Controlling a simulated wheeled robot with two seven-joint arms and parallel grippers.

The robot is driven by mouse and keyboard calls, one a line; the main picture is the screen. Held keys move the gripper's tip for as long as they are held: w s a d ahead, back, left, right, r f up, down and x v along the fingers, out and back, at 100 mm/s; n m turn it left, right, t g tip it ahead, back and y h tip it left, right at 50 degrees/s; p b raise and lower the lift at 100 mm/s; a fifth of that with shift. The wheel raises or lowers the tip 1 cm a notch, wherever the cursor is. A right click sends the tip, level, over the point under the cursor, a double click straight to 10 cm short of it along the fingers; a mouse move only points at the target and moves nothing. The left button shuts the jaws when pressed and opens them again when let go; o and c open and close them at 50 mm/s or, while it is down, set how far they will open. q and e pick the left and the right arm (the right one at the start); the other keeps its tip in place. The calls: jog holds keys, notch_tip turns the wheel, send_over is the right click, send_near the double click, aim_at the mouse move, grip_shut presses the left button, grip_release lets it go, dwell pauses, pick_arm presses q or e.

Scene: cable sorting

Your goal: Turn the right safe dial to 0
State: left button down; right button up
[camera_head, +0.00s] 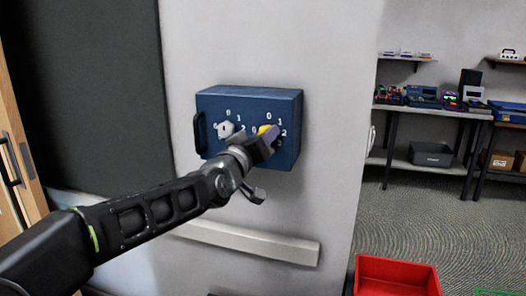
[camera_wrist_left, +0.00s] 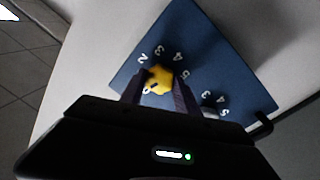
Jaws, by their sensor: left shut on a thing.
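A blue safe (camera_head: 290,97) is mounted on a pale wall and has two dials with white digits around them. The left dial (camera_head: 225,129) is pale; in the left wrist view it shows only partly, as a grey knob (camera_wrist_left: 209,109). The right dial (camera_head: 264,129) is yellow and is partly hidden by my gripper in the head view. In the left wrist view the yellow dial (camera_wrist_left: 158,79) sits between my fingers. My left gripper (camera_head: 270,136) is shut on the right dial. The dial's exact setting cannot be read. My right gripper is in neither view.
A dark handle (camera_head: 198,133) is on the safe's left side. A pale ledge (camera_head: 250,242) runs along the wall below the safe. A red bin (camera_head: 397,277) stands on the floor at the lower right. Shelves and a workbench (camera_head: 430,111) with devices stand at the far right.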

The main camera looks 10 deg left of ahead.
pick_arm(q)
jog(key=shift+f+n+b, duration=0.1)
jog(key=shift+n+b, duration=1)
jog(key=shift+n, duration=0.6)
jog(key=c, duration=0.9)
grip_release()
jog(key=s+a, duration=0.1)
jog(key=s, duration=0.6)
jog(key=shift+s+f, duration=0.2)
jog(key=shift+s, duration=0.15)
